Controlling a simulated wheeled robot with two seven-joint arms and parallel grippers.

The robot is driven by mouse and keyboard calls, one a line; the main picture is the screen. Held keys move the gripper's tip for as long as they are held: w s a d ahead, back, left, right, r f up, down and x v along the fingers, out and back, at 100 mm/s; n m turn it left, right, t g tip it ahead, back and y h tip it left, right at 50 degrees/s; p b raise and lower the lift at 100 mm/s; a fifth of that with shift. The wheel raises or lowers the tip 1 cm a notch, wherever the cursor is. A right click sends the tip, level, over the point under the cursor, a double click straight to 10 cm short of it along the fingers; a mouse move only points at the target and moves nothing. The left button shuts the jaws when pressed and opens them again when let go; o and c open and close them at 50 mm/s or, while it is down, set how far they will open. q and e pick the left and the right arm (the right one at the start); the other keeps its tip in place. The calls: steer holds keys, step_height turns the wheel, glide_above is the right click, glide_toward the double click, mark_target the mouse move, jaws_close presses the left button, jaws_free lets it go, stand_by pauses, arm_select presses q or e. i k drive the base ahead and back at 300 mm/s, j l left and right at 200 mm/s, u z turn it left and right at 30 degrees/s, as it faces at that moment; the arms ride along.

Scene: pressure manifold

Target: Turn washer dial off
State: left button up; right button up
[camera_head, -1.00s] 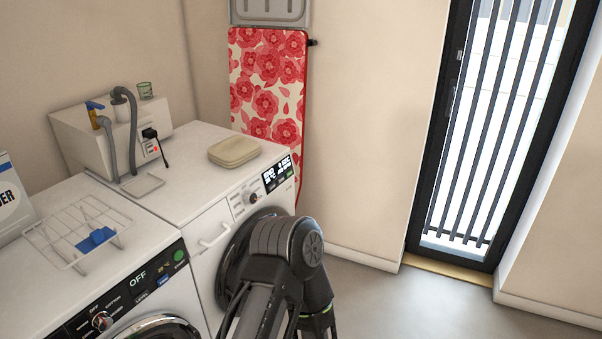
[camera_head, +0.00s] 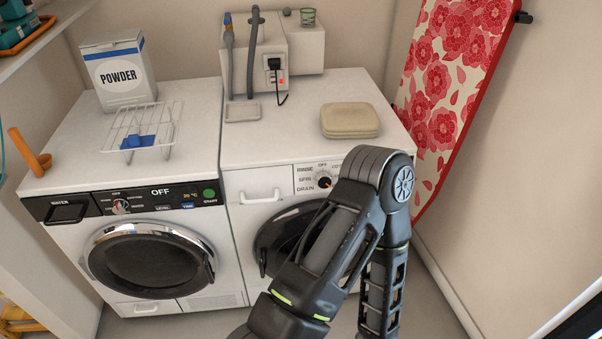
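The right-hand white machine (camera_head: 240,190) has a round dial (camera_head: 324,182) on its front panel, ringed by words such as RINSE, SPIN and DRAIN. The dial's pointer direction is too small to tell. One of my dark arms covers the panel right of the dial and part of the round door (camera_head: 275,235). The left-hand machine (camera_head: 62,235) has a dial (camera_head: 120,206) on a black panel whose display reads OFF. Neither of my grippers is in view.
A powder box (camera_head: 120,75), a wire rack (camera_head: 145,130) with a blue item and an orange holder (camera_head: 30,150) stand on the left machine. A beige case (camera_head: 350,120) lies on the right machine. A floral ironing board (camera_head: 450,90) leans at the right.

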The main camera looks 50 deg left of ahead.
mark_target(324, 179)
steer(key=i+l+u, duration=0.4)
steer(key=u, duration=0.15)
steer(key=i+l+u, duration=0.15)
steer(key=l+u, duration=0.15)
steer(key=l, duration=0.15)
steer(key=i+l+u, duration=0.15)
steer(key=l+u, duration=0.4)
steer(key=l, duration=0.15)
steer(key=i, duration=0.05)
